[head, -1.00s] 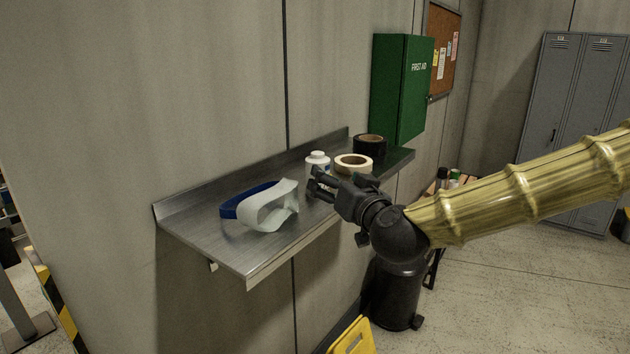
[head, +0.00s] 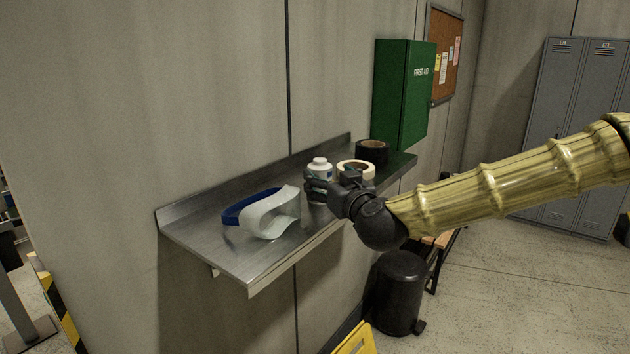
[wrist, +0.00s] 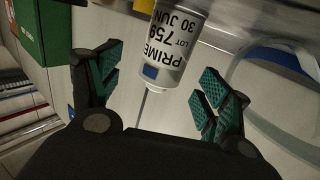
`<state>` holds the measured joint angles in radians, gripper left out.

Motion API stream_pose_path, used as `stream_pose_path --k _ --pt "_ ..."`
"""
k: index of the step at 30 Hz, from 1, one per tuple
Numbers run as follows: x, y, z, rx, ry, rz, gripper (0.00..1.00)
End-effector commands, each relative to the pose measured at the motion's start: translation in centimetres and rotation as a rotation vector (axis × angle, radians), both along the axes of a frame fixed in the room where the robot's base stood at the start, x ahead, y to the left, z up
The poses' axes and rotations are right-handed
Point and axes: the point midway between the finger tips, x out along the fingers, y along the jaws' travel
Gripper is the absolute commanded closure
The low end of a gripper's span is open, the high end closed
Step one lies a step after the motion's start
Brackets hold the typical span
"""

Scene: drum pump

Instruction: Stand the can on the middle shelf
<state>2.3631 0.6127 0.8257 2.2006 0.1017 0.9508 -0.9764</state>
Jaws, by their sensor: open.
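The can (head: 319,168), white with a narrower top, stands upright on a metal wall shelf (head: 200,245). Its lower part is hidden behind my gripper (head: 318,188) in the head view. In the wrist view the labelled can (wrist: 172,45), with "PRIME", a lot number and a date, lies ahead between my two open fingers (wrist: 160,92), with a gap on both sides. My gripper is empty, at the shelf's front side.
A face shield (head: 268,213) with a blue band lies left of the can. A cream tape roll (head: 357,168) and a black tape roll (head: 372,150) sit to the right. A green first aid box (head: 403,95) hangs above the shelf's right end.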

Motion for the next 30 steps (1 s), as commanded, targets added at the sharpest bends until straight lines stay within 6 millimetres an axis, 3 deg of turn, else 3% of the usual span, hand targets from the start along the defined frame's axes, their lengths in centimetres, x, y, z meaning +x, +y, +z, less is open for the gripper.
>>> stream_pose_path --k 18,28,30 --pt "4.5 2.0 0.6 0.002 0.002 0.002 0.22" --pt "4.8 2.2 0.5 0.001 0.0 0.002 0.22" --pt "4.8 2.2 0.5 0.001 0.0 0.002 0.32"
